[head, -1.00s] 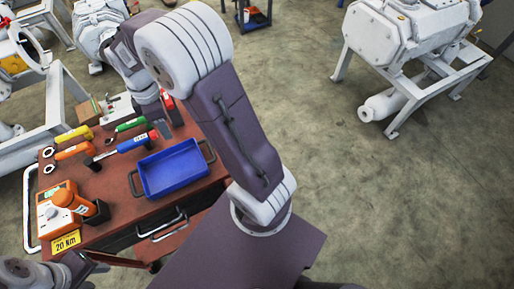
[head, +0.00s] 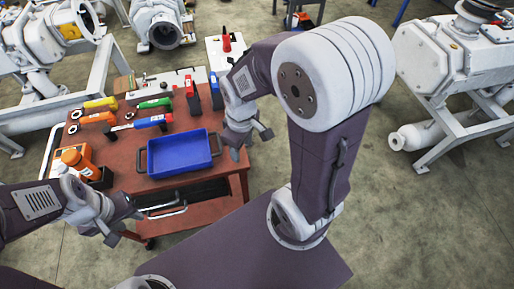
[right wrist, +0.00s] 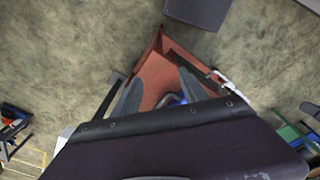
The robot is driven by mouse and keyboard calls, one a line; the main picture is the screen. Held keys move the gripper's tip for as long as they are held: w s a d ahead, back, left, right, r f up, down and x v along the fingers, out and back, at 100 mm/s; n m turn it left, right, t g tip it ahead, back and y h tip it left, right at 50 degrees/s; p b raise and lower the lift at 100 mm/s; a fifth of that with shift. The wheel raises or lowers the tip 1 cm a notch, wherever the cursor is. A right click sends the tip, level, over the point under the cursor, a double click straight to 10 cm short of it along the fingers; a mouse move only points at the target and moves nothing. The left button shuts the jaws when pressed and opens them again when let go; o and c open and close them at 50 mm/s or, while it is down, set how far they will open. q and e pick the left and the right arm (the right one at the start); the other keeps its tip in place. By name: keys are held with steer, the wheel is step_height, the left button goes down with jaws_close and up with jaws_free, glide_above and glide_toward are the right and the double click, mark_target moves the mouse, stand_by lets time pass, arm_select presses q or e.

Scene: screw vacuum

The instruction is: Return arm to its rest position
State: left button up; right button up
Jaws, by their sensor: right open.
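My right arm rises at the centre of the head view and bends over. Its gripper (head: 250,145) hangs open and empty beside the right end of the blue tray (head: 180,153), near the cart's edge. In the right wrist view the two grey fingers of this gripper (right wrist: 160,97) stand apart with the red cart (right wrist: 158,75) beyond them. My left gripper (head: 124,221) is at the lower left of the head view, in front of the cart. Its fingers look spread, with nothing seen between them.
The red tool cart (head: 118,160) holds the blue tray, several coloured-handled tools and an orange device (head: 78,160). White pump machines on frames stand at the back left and right (head: 450,60). The concrete floor (head: 420,220) at the right is clear.

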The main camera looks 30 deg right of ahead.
steer(key=shift+s+d+f+m, duration=0.2)
steer(key=shift+s+m, duration=0.1)
steer(key=shift+s, duration=0.1)
steer(key=m, duration=0.2)
steer(key=s+f+m, duration=0.1)
steer(key=m, duration=0.1)
steer(key=s+f+m, duration=0.1)
steer(key=shift+m, duration=0.4)
